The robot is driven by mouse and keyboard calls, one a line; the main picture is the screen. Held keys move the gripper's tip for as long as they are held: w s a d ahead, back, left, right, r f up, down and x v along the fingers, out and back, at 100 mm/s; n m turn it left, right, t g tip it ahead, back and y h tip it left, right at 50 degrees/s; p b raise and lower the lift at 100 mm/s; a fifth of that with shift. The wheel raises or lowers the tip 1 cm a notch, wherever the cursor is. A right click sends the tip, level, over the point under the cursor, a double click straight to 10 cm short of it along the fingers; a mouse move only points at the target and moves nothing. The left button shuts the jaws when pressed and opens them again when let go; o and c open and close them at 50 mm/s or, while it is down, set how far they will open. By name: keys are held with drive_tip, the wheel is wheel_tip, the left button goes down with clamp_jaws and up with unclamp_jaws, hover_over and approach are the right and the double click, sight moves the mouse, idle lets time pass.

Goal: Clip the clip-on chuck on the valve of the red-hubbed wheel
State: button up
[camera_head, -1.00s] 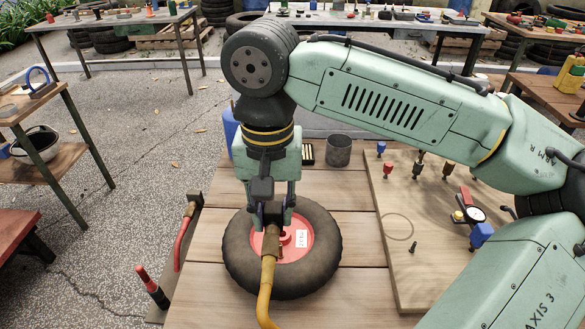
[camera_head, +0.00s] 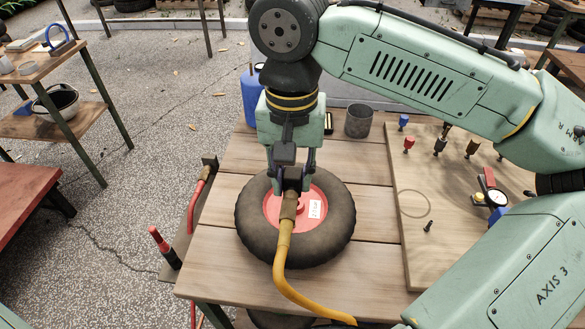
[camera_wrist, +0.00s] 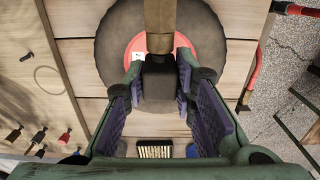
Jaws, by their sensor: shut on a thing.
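The red-hubbed wheel (camera_head: 340,236) lies flat on the wooden table, with a white label on its hub (camera_head: 315,209). My gripper (camera_head: 291,184) is over the far part of the hub, pointing down. It is shut on the clip-on chuck (camera_head: 288,206), which has a black head and a brass body with a yellow hose (camera_head: 281,262). In the wrist view the chuck's black head (camera_wrist: 158,80) sits between the purple-padded fingers (camera_wrist: 160,72), over the wheel (camera_wrist: 108,40). The valve is hidden, so I cannot tell whether the chuck touches it.
A wooden board (camera_head: 408,255) with several small fittings and a gauge (camera_head: 496,198) lies right of the wheel. A dark metal cup (camera_head: 359,121) and a blue container (camera_head: 256,97) stand behind. The hose trails toward the front right.

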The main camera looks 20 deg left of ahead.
sight(293, 174)
drive_tip(key=shift+f+b, duration=1.15)
drive_tip(key=shift+f, duration=1.1)
drive_tip(key=shift+p, duration=0.85)
drive_tip(key=shift+f+b, duration=0.7)
drive_tip(key=shift+f, duration=0.45)
drive_tip(key=o, duration=1.1)
wheel_tip(293, 174, up, 12)
drive_tip(key=shift+r, duration=0.1)
idle(0.4)
